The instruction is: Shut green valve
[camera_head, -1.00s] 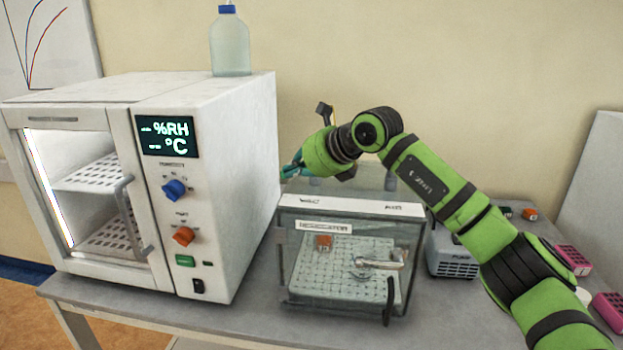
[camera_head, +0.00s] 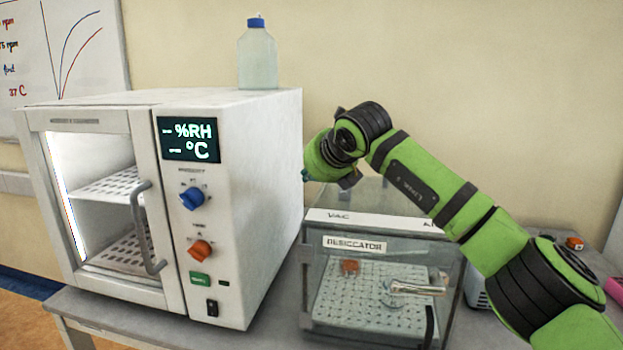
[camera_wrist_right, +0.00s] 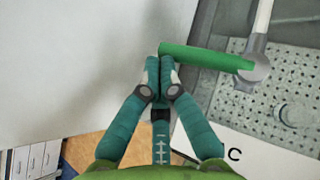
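The green valve is a bar-shaped handle (camera_wrist_right: 205,57) on a grey metal fitting (camera_wrist_right: 257,72) at the desiccator's top, seen in the right wrist view. The handle lies nearly level, pointing left from the fitting. My right gripper (camera_wrist_right: 160,68) has its teal fingertips together at the handle's free left end. I see nothing between them, and cannot tell whether they touch the handle. My left gripper is not in view.
The clear desiccator (camera_head: 345,222) stands on the grey bench (camera_head: 110,308). A white humidity chamber (camera_head: 262,180) stands close on its left, with a bottle (camera_head: 258,58) on top. An orange-topped item (camera_head: 574,243) and a pink rack (camera_head: 616,288) lie to the right.

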